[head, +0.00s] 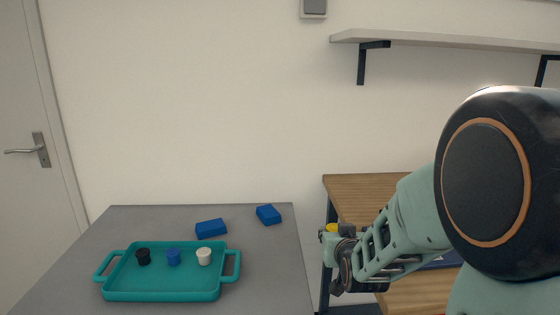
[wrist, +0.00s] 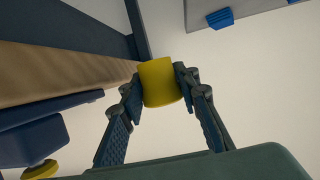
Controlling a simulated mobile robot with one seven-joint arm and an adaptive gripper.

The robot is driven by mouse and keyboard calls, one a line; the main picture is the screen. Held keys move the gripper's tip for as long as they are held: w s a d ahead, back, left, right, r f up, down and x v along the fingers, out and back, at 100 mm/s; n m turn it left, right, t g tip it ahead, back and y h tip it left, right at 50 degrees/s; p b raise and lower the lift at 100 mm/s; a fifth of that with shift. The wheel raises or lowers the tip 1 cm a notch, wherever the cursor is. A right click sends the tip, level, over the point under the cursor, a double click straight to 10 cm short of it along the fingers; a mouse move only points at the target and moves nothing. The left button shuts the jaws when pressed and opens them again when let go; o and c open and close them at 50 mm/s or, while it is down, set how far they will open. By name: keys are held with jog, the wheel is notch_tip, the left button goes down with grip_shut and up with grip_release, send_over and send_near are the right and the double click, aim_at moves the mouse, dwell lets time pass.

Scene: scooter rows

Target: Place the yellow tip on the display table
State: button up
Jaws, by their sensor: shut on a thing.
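The yellow tip (wrist: 158,84) is a short yellow cylinder held between the two fingertips of my gripper (wrist: 160,79). In the head view only a bit of the yellow tip (head: 332,227) shows at the end of my gripper (head: 335,236). My gripper is just right of the grey table (head: 262,262), near the gap beside the wooden table (head: 362,186). The frames do not show which of these is the display table. My arm hides much of the wooden table.
On the grey table, a teal tray (head: 160,287) holds a black piece (head: 143,257), a blue piece (head: 173,258) and a white piece (head: 204,256). Two blue blocks (head: 211,229) (head: 268,215) lie behind. Another yellow piece (wrist: 40,170) shows in the wrist view. A shelf (head: 450,40) hangs above.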

aim_at(333, 227)
notch_tip(333, 227, up, 27)
jog(key=p, duration=2.6)
jog(key=shift+a+f, duration=0.15)
jog(key=shift+a, duration=0.05)
